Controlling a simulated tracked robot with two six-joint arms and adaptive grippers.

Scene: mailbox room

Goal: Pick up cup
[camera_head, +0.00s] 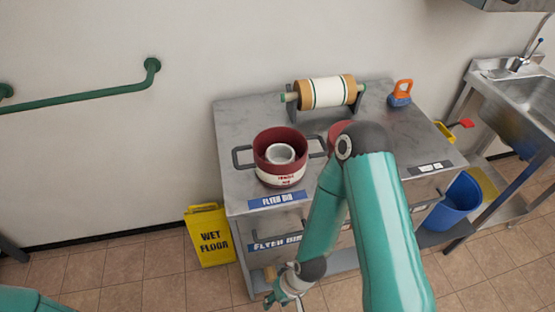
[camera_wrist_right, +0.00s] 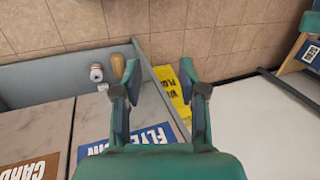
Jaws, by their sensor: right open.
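A small white round vessel (camera_head: 281,153), which looks like a cup, sits inside a dark red and white pot (camera_head: 280,176) with side handles on the grey cabinet top. My right gripper (camera_head: 283,294) hangs low in front of the cabinet, below and apart from the pot. In the right wrist view my right gripper (camera_wrist_right: 160,72) is open, with nothing between its fingers. My left gripper is out of view.
The grey cabinet (camera_head: 240,122) also bears a roll on a stand (camera_head: 327,92) and an orange and blue item (camera_head: 401,93). A second red vessel (camera_head: 338,130) is partly hidden by my right arm. A yellow wet-floor sign (camera_head: 209,236) stands left of the cabinet.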

